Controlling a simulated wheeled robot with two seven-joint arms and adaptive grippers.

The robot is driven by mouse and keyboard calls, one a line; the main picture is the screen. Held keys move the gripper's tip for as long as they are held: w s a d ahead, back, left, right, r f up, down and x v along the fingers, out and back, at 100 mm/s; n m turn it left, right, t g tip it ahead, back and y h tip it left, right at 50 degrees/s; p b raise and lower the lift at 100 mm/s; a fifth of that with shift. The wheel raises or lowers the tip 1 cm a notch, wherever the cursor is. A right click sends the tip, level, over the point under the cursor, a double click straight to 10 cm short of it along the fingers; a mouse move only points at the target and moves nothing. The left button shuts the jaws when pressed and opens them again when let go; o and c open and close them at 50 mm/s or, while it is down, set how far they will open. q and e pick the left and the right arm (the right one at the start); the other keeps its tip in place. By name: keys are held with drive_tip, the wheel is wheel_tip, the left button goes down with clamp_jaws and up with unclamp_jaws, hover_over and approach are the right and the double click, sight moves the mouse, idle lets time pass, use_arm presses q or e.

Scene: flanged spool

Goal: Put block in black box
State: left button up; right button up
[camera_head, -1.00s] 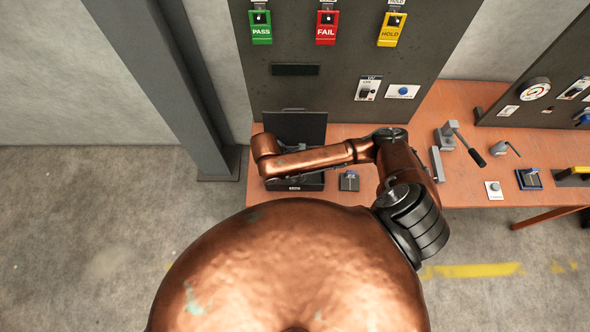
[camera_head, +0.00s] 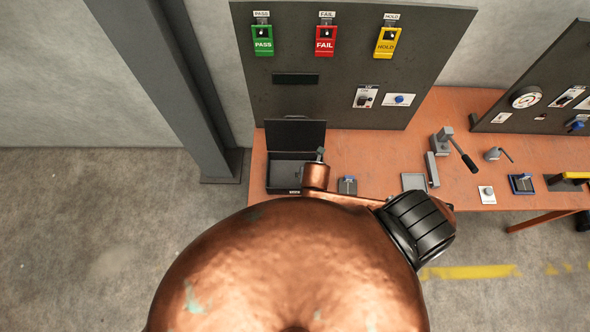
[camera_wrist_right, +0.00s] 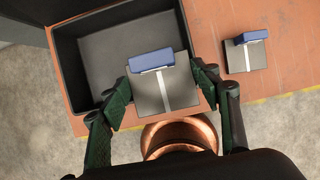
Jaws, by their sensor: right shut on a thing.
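The black box (camera_head: 283,188) stands with its lid (camera_head: 296,133) open at the table's left end. In the right wrist view, its bare floor (camera_wrist_right: 108,50) shows. My right gripper (camera_wrist_right: 162,90) is shut on a grey block (camera_wrist_right: 150,97) with a white stripe and a blue bar (camera_wrist_right: 152,61). The block overlaps the box's near edge in that view; its height above it cannot be told. In the head view, my right wrist hangs at the box's right front corner, and the held block is hardly visible. My left gripper is not in view.
A similar grey piece with a blue bar (camera_head: 347,185) lies on the table just right of the box; it also shows in the right wrist view (camera_wrist_right: 247,54). A light grey plate (camera_head: 413,181) and a lever clamp (camera_head: 455,146) lie farther right. A dark panel (camera_head: 345,75) stands behind.

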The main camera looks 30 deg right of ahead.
drive_tip(key=w+f, duration=0.2)
drive_tip(key=w, duration=0.1)
drive_tip(key=w+f, duration=0.3)
drive_tip(key=w, duration=0.1)
drive_tip(key=w+f, duration=0.3)
drive_tip(key=shift+w+a, duration=0.3)
drive_tip(key=shift+a, duration=0.05)
drive_tip(key=shift+w+f, duration=0.15)
drive_tip(key=shift+w, duration=0.05)
drive_tip(key=shift+w+f, duration=0.1)
drive_tip(key=shift+f, duration=1.55)
drive_tip(key=o, duration=1.7)
drive_tip(key=v, duration=1.2)
drive_tip(key=shift+p, duration=0.3)
